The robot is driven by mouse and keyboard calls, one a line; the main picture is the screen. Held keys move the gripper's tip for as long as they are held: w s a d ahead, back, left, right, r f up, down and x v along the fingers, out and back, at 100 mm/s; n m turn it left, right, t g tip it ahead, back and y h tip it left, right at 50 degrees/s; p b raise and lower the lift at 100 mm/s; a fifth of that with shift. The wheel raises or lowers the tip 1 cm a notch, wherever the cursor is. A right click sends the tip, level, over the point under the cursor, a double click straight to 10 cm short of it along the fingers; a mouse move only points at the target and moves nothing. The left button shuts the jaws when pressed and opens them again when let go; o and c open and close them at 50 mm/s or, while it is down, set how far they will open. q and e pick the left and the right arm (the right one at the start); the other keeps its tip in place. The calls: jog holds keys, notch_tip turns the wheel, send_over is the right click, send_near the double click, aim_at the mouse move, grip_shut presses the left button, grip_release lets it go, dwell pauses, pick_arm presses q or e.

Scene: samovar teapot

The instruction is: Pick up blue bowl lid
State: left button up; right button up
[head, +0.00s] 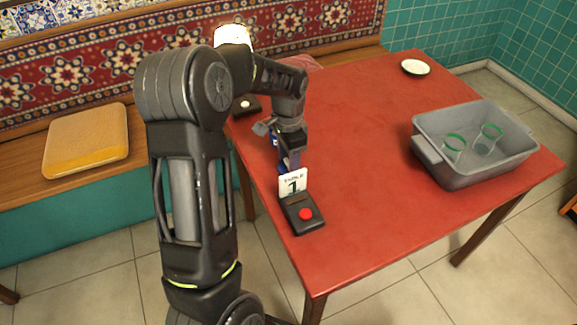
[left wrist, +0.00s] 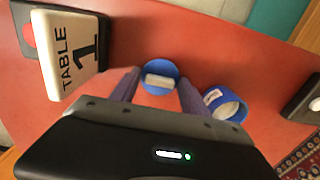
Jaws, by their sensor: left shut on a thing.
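My left gripper (left wrist: 157,88) is shut on the blue bowl lid (left wrist: 160,72), a round blue disc with a pale bar-shaped handle on it, between the two fingertips in the left wrist view. In the head view my left gripper (head: 289,160) points down over the table's left edge, behind the table sign. My right gripper is not in view.
A grey bin (head: 465,172) with green-rimmed glasses is at the right of the red table (head: 370,130). A small saucer (head: 415,67) lies at the back. The table's middle is clear.

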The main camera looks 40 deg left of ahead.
pick_arm(q)
jog(key=c, duration=0.6)
jog(key=shift+r, duration=0.15)
notch_tip(320, 180, up, 10)
jog(key=shift+f, duration=0.1)
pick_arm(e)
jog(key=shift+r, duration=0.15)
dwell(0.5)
